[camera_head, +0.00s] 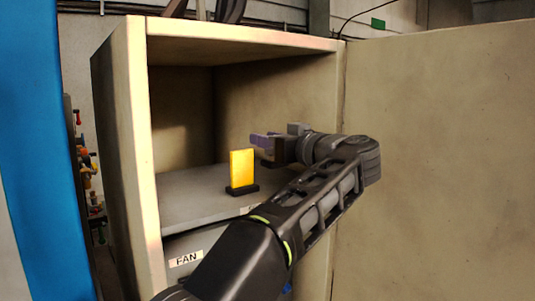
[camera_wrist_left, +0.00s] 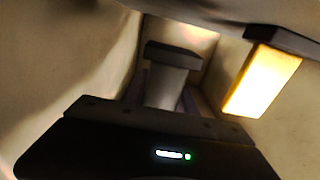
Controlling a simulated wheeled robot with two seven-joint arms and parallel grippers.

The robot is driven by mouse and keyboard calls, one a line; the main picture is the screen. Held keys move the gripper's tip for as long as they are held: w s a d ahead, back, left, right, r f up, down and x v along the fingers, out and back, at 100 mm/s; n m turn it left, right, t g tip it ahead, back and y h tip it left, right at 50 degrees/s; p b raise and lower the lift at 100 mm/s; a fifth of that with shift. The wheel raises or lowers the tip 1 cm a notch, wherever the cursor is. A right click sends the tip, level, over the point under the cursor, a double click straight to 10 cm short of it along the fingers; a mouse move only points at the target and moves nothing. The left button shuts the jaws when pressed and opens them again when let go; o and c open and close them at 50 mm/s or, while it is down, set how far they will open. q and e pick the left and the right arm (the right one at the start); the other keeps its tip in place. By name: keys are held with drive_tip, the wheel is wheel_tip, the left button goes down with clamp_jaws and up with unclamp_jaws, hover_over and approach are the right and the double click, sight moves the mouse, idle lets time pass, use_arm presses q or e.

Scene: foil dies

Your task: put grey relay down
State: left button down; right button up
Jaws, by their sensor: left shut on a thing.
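My left gripper (camera_head: 264,142), with purple fingers, is inside the open cabinet above the shelf (camera_head: 185,200), to the right of the yellow relay. In the left wrist view it is shut on the grey relay (camera_wrist_left: 167,88), a grey block with a dark base (camera_wrist_left: 172,54). That view looks upside down, so the base points toward the shelf. I cannot tell whether the base touches the shelf. In the head view I cannot make the grey relay out at the gripper. My right gripper is not in view.
A yellow relay (camera_head: 242,167) stands upright on a black base on the shelf, close beside my gripper; it also shows in the left wrist view (camera_wrist_left: 262,82).

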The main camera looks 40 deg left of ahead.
use_arm(q)
wheel_tip(320, 180, down, 3)
drive_tip(key=shift+f, duration=0.15)
drive_tip(key=shift+f, duration=0.1)
drive_tip(key=c, duration=1)
unclamp_jaws()
